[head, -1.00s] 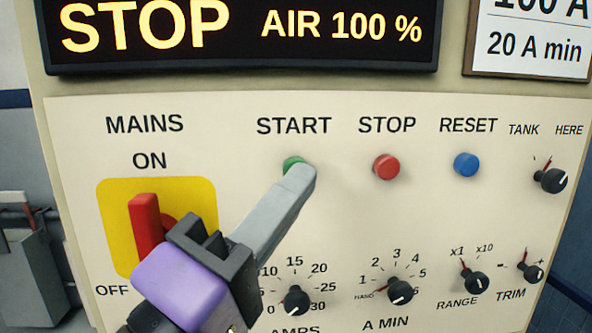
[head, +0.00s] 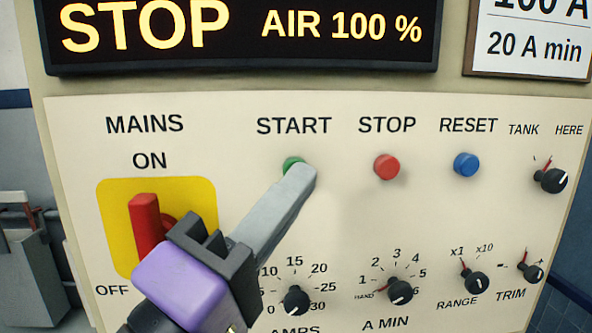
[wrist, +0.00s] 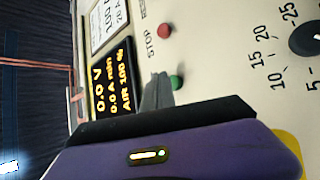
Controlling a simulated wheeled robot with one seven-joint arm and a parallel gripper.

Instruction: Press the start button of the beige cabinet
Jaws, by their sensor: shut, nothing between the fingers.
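The beige cabinet (head: 230,115) fills most of the head view. Its green start button (head: 291,162) sits under the START label, partly hidden behind my fingertips. My gripper (head: 303,174) is shut and empty, its tip overlapping the button's lower right; I cannot tell whether it touches. In the wrist view the green button (wrist: 177,82) shows just beside the tip of my gripper (wrist: 158,82). The display (head: 240,30) above reads STOP and AIR 100 %.
The red stop button (head: 386,167) and blue reset button (head: 466,164) are to the right. The red mains lever (head: 146,226) on its yellow plate stands close left of my gripper. Several black knobs (head: 400,291) line the lower panel.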

